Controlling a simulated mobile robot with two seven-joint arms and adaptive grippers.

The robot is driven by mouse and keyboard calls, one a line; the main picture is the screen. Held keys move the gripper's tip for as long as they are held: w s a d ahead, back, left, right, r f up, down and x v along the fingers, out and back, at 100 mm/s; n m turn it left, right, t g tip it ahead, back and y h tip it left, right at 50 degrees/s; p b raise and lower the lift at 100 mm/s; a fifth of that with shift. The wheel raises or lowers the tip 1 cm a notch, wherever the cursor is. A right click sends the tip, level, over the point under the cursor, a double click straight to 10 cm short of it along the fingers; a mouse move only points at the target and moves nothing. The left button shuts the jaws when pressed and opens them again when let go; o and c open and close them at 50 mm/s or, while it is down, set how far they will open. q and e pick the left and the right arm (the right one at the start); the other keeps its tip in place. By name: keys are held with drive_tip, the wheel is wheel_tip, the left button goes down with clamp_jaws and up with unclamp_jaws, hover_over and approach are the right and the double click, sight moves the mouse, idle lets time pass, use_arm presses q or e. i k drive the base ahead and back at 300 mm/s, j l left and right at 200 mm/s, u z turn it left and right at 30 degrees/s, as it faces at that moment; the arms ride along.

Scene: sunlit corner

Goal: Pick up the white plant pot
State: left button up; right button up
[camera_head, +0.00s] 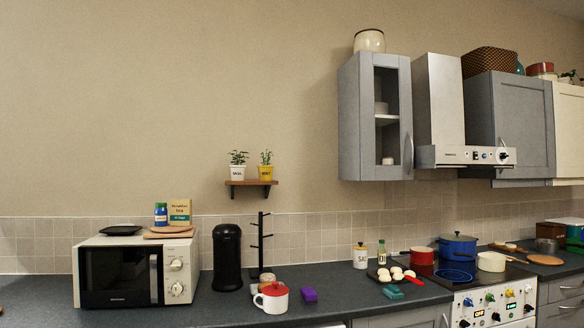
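The white plant pot (237,172) holds a small green plant and has dark lettering on its front. It stands upright on the left part of a small wooden wall shelf (240,183), above the tiled strip of the wall. A yellow plant pot (265,173) with a green plant stands close on its right on the same shelf. Neither of my grippers shows in the head view.
Below the shelf, a black cylindrical appliance (227,257) and a dark mug stand (261,242) rise from the counter (338,290). A white microwave (133,271) is at left. A grey wall cabinet (376,117) hangs right.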

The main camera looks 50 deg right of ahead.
sight(237, 172)
drive_tip(key=z, duration=1.25)
